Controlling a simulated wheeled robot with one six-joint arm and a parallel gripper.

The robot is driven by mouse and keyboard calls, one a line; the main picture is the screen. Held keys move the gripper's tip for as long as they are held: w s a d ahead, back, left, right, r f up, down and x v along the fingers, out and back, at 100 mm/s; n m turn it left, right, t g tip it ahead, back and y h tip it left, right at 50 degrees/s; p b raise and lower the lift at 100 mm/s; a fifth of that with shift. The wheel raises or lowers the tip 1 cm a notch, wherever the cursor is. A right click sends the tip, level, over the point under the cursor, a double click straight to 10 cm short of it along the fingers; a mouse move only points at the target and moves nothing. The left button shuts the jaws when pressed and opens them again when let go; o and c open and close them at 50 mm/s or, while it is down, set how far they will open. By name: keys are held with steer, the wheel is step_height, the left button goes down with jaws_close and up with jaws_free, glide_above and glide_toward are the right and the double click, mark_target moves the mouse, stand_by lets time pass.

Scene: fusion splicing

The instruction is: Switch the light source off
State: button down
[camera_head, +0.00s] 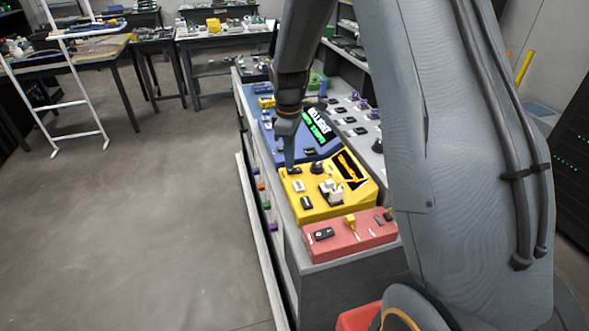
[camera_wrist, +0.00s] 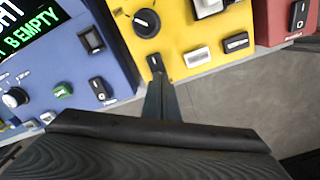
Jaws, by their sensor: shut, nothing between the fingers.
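A yellow unit (camera_head: 318,208) stands on the bench between a blue unit and a red unit. No readable label shows me which is the light source. A black rocker switch (camera_wrist: 155,62) sits at the yellow unit's front left corner. My gripper (camera_wrist: 158,78) is shut and empty, its tip pointing at this switch and at or very near it; I cannot tell whether they touch. In the head view my gripper (camera_head: 289,160) comes down at the same corner. The yellow unit also has a black knob (camera_wrist: 146,22), a white button (camera_wrist: 197,56) and a dark rocker (camera_wrist: 236,42).
The blue unit (camera_head: 275,140) has a lit screen with green and white text, and its own rocker (camera_wrist: 99,88). The red unit (camera_head: 350,240) carries a black rocker (camera_wrist: 299,14). Grey floor (camera_head: 140,220) is clear left of the bench.

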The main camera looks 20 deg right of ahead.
steer(key=shift+f+b, duration=0.3)
steer(key=shift+f, duration=0.45)
stand_by(0.5)
step_height(320, 180, up, 7)
steer(key=p, duration=0.4)
steer(key=shift+p, duration=0.4)
steer(key=shift+s, duration=0.1)
stand_by(0.4)
steer(key=s+r+m+b, duration=0.1)
steer(key=s+m, duration=0.5)
steer(key=s, duration=0.6)
steer(key=s+r+m+t+b, duration=0.1)
steer(key=s+m, duration=0.5)
steer(key=s, duration=0.6)
steer(key=shift+r, duration=0.75)
